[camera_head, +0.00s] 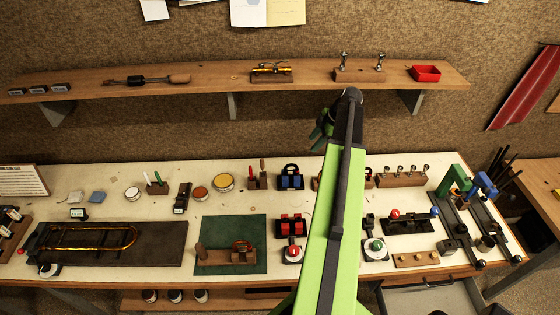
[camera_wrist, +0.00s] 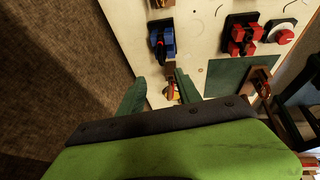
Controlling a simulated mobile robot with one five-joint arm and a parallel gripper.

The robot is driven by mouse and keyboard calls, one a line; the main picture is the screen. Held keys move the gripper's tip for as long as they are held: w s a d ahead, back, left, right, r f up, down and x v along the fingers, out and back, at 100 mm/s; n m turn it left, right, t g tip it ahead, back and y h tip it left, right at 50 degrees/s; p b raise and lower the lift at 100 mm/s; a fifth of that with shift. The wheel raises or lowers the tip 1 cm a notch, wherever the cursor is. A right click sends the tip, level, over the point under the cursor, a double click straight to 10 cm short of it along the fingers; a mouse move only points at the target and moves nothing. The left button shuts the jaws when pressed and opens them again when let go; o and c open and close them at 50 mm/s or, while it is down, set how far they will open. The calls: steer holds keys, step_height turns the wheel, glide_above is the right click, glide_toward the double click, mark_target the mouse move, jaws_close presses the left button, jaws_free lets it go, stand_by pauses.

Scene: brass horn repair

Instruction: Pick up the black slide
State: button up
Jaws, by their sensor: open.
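I cannot tell for certain which thing is the black slide. In the head view a small black upright piece with a pale label (camera_head: 182,198) stands on the bench between a small wooden stand and a round tin. A brass slide (camera_head: 88,238) lies on a dark board (camera_head: 160,245) at the left. My gripper (camera_head: 323,132) is raised above the back of the bench, below the shelf. In the wrist view my gripper (camera_wrist: 158,88) is open, its green fingers apart with nothing held. A wooden tool stand (camera_wrist: 171,72) shows beyond the fingertips.
A black-based blue fixture (camera_head: 291,177), a red-block fixture (camera_head: 291,225) and a green mat (camera_head: 265,260) are on the bench. The wall shelf (camera_head: 215,75) holds several items, including a red tray (camera_head: 425,73). My arm hides part of the right-centre bench.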

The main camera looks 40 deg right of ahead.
steer(key=b, duration=1.1)
glide_above(295, 165)
steer(key=s+d, duration=0.1)
steer(key=s, duration=0.1)
step_height(295, 165, down, 11)
steer(key=b+x, duration=0.5)
steer(key=shift+f, duration=0.1)
steer(key=shift+r, duration=0.2)
jaws_close()
